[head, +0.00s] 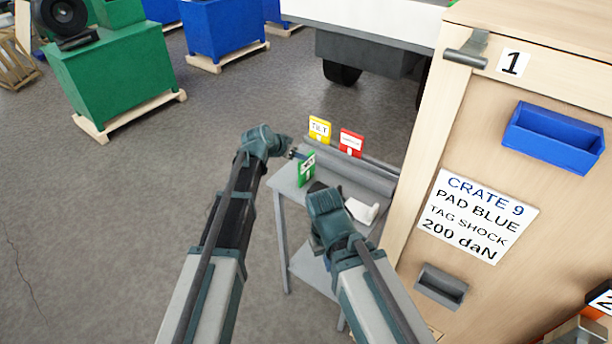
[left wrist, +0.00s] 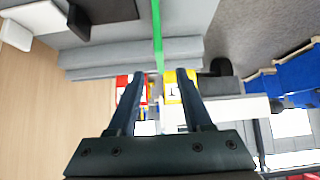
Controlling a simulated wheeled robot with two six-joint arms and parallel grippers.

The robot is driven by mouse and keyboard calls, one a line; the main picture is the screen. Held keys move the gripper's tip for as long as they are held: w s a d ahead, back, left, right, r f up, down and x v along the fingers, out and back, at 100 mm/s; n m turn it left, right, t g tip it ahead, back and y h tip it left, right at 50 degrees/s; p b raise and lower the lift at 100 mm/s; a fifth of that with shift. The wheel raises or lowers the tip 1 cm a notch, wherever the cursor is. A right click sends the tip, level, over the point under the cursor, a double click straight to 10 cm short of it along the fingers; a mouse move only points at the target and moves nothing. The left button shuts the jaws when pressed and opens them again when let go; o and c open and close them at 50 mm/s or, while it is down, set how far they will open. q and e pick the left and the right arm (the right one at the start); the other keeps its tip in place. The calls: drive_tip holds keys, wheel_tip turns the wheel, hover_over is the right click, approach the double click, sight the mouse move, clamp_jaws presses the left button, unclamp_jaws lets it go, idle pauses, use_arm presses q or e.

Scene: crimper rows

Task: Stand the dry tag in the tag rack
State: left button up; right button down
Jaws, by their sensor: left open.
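The green tag (head: 306,169), its print too small to read surely, stands upright on the grey side table (head: 284,183). In the left wrist view the green tag (left wrist: 157,35) shows edge-on as a thin strip. My left gripper (head: 293,153) is open beside it; in the left wrist view its two fingertips (left wrist: 155,76) lie on either side of the strip's end, with gaps. The grey ridged rack (head: 365,177) runs along the table's far side. A yellow tag (head: 319,129) and a red tag (head: 350,143) stand upright there. My right wrist hides its fingers.
A white piece (head: 362,211) lies on the table near my right arm, with a dark item (left wrist: 103,10) near it. The wooden crate (head: 450,130), with blue bin (head: 553,138), closes off the right. Open floor (head: 120,200) lies to the left.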

sight(305, 169)
use_arm(q)
drive_tip(key=shift+b+x, duration=0.4)
drive_tip(key=shift+x, duration=0.75)
drive_tip(key=shift+w+f, duration=0.15)
drive_tip(key=shift+f, duration=0.1)
drive_tip(key=shift+d+r, duration=0.1)
drive_tip(key=shift+d, duration=0.05)
use_arm(e)
drive_tip(key=shift+f, duration=0.95)
use_arm(q)
drive_tip(key=b+x, duration=0.4)
drive_tip(key=x, duration=0.1)
drive_tip(key=shift+w, duration=0.15)
use_arm(e)
wheel_tip(305, 169, down, 4)
drive_tip(key=shift+r, duration=0.25)
use_arm(q)
clamp_jaws()
